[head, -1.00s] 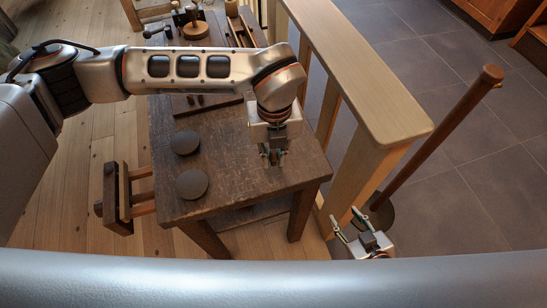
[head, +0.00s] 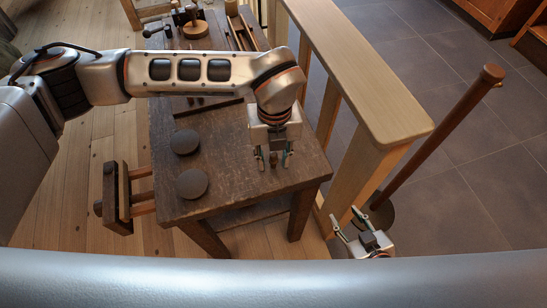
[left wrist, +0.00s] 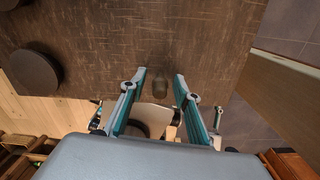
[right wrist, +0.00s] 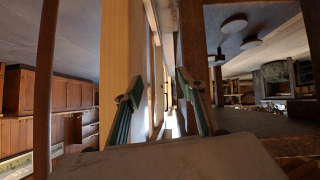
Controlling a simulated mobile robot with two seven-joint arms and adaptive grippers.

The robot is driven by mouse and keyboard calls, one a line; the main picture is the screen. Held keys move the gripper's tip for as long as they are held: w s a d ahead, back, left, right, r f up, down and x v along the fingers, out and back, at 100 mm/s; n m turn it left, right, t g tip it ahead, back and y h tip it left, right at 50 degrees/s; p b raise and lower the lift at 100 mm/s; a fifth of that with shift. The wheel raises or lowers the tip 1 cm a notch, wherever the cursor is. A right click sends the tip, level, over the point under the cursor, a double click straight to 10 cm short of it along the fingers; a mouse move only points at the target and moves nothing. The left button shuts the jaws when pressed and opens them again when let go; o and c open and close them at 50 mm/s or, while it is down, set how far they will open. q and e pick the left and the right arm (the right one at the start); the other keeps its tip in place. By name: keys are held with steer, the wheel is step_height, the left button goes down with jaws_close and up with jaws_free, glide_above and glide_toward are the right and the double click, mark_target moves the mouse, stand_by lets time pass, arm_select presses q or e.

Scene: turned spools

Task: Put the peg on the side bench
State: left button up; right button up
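The peg (head: 273,159) is a small dark brown piece at the right part of the dark wooden bench (head: 235,188). In the left wrist view the peg (left wrist: 159,78) shows between the two fingers and appears to stand on the bench top. My left gripper (head: 273,157) points down over the bench, its fingers spread on either side of the peg with gaps visible. My right gripper (head: 346,216) is open and empty, low beside the railing at the bottom of the head view.
Two dark round discs (head: 186,142) (head: 192,183) lie on the bench's left side. A pale wooden railing (head: 370,100) runs along its right. Several turned pieces and tools lie at the back. A brown post (head: 440,130) leans right.

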mark_target(274, 155)
arm_select(q)
step_height(274, 155, up, 12)
steer(key=shift+f+p, duration=0.1)
steer(key=shift+p, duration=0.25)
steer(key=shift+s, duration=0.1)
stand_by(0.4)
